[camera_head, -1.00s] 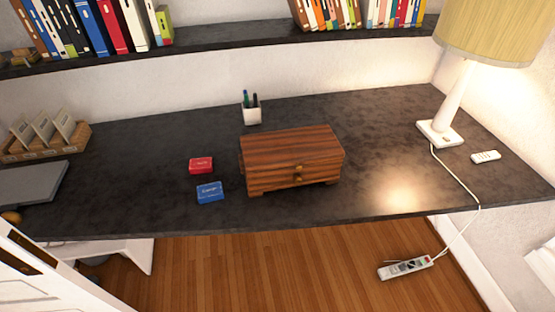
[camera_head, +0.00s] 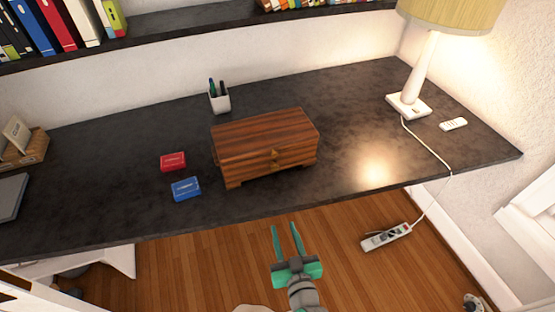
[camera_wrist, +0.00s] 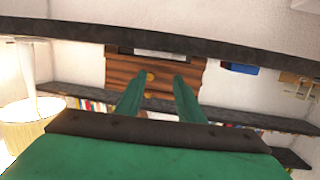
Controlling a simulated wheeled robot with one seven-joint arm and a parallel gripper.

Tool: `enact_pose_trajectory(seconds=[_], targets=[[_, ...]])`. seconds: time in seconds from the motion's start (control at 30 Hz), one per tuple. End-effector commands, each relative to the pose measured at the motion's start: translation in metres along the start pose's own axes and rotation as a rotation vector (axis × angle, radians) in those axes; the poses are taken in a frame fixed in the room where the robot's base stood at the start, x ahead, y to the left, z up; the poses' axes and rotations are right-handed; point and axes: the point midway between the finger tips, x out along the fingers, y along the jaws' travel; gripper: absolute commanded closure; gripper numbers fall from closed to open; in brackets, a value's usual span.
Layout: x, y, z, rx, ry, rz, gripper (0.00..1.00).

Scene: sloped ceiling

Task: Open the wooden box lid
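The wooden box (camera_head: 262,150) stands near the front edge of the dark desk, with its lid closed. A small brass clasp (camera_head: 274,154) shows on its front face. In the wrist view the box (camera_wrist: 185,68) appears beyond the fingertips, with round brass fittings (camera_wrist: 149,77) on it. My gripper (camera_head: 287,228) is in front of the desk's front edge, over the floor in the head view, with its green fingers pointing toward the box. The fingers are apart with nothing between them, and they do not touch the box.
A red card box (camera_head: 173,161) and a blue card box (camera_head: 186,188) lie left of the wooden box. A pen holder (camera_head: 219,97) stands behind it. A lamp (camera_head: 425,70) and remote (camera_head: 453,124) are at the right. The desk (camera_head: 340,150) is clear right of the box.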

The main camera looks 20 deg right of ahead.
Motion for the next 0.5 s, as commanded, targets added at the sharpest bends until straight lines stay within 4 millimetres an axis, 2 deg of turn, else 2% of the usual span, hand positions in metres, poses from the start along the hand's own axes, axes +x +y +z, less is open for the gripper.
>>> enact_pose_trajectory(seconds=[0.03,0.2,0.33,0.5], targets=[[0.016,0.008,-0.017,0.001,0.027,-0.01,0.65],[0.052,0.022,-0.063,-0.005,0.094,-0.071,0.65],[0.068,0.03,-0.092,-0.016,0.14,-0.107,0.65],[0.076,0.036,-0.112,-0.026,0.173,-0.131,0.65]])
